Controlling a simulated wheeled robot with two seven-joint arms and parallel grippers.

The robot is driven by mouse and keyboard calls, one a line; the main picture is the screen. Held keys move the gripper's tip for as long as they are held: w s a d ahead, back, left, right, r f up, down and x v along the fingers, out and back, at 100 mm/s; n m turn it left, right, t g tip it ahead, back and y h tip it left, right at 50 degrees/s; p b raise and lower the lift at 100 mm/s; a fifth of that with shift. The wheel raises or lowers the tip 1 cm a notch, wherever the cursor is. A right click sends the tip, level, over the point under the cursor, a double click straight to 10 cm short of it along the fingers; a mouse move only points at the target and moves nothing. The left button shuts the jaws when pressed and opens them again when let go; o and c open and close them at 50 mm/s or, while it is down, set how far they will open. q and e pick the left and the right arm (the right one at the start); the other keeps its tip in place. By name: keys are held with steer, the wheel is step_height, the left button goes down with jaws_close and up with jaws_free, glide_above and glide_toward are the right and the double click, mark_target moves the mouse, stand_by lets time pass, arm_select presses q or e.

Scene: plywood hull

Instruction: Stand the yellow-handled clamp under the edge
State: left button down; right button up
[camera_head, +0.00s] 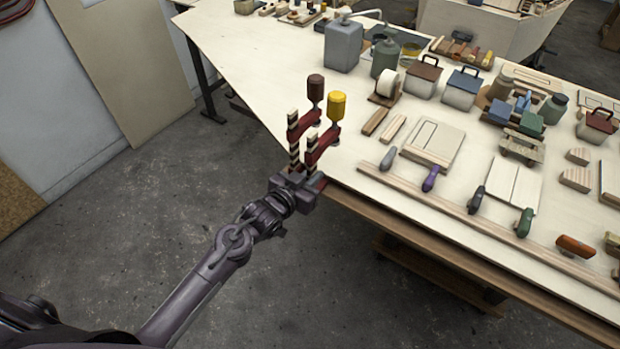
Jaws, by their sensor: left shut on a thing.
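The yellow-handled clamp (336,106) is upright at the near-left corner of the table, its yellow handle on top and its red arm and striped bar below. My left gripper (298,184) is at the foot of its bar and shut on it. The gripper hides the lower part of the clamp, so I cannot tell whether its lower jaw touches the underside of the table edge. A similar brown-handled clamp (316,90) stands upright just to the left and behind. My right gripper is out of view.
The pale table (245,70) carries tins, wooden blocks and boards to the right. A wooden strip (400,188) runs along the front edge, with several coloured-handled tools by it. The floor (130,215) left of the table is open.

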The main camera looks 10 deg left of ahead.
arm_select(q)
steer(key=shift+w+d+r+b, duration=0.1)
steer(key=shift+w+d+b, duration=0.1)
steer(key=shift+w, duration=0.4)
steer(key=shift+w+d+b, duration=0.25)
steer(key=shift+w, duration=0.4)
steer(key=shift+w+d+r+b, duration=0.1)
steer(key=shift+w+d+b, duration=0.1)
steer(key=shift+w, duration=0.4)
steer(key=c, duration=1.4)
jaws_free()
steer(key=shift+f, duration=0.1)
